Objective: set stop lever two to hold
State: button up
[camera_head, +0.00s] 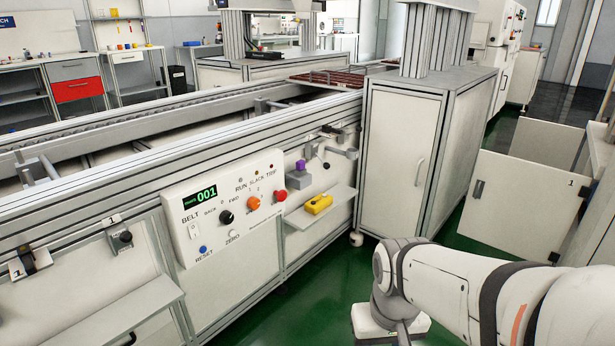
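Stop lever two cannot be singled out by a readable number. On the conveyor's side, right of the control panel, a grey bracket with a black-knobbed lever (331,131) and a grey arm shows, with a small purple block (301,167) below left. At the far left a black lever piece (28,260) sits beside a plate marked 1. A small plate with a black knob (124,237) is to its right. Lever positions are too small to read. My white arm enters at the lower right, apart from all of these; its fingers do not show.
The control panel (228,205) reads 001 and carries knobs and a red button. A yellow object (318,204) lies on a small shelf (322,209). A white cabinet (397,157) stands to the right. An open panel (522,199) marked 1 is farther right. Green floor lies between.

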aim_at(325, 165)
jog(key=u, duration=0.65)
jog(key=i, duration=1.2)
jog(key=u, duration=0.15)
